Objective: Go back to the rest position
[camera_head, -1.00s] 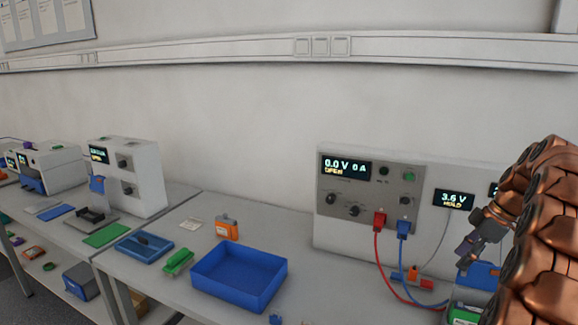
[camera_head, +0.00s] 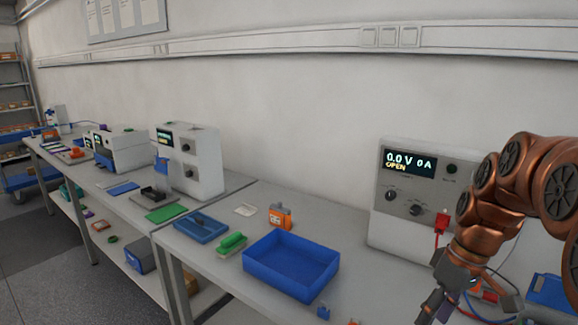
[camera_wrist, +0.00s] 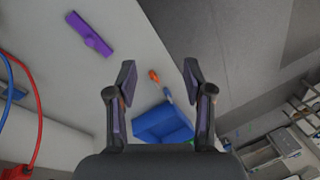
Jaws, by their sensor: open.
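My gripper (camera_wrist: 158,88) is open and empty in the wrist view, its two dark fingers apart with bench and floor showing beyond. In the head view my gripper (camera_head: 455,303) hangs from the copper arm at the lower right, in front of the battery cycler (camera_head: 400,228). The cycler's display reads 0.0 V 0 A and OPEN. A red plug (camera_head: 441,240) is in its front; the arm hides much of its right side.
A blue bin (camera_head: 291,264) stands on the bench, with an orange battery (camera_head: 280,216) behind it. A green piece (camera_head: 231,241) and a blue tray (camera_head: 201,228) lie to the left. A purple piece (camera_wrist: 92,36) shows in the wrist view. Open floor (camera_head: 70,285) lies at the left.

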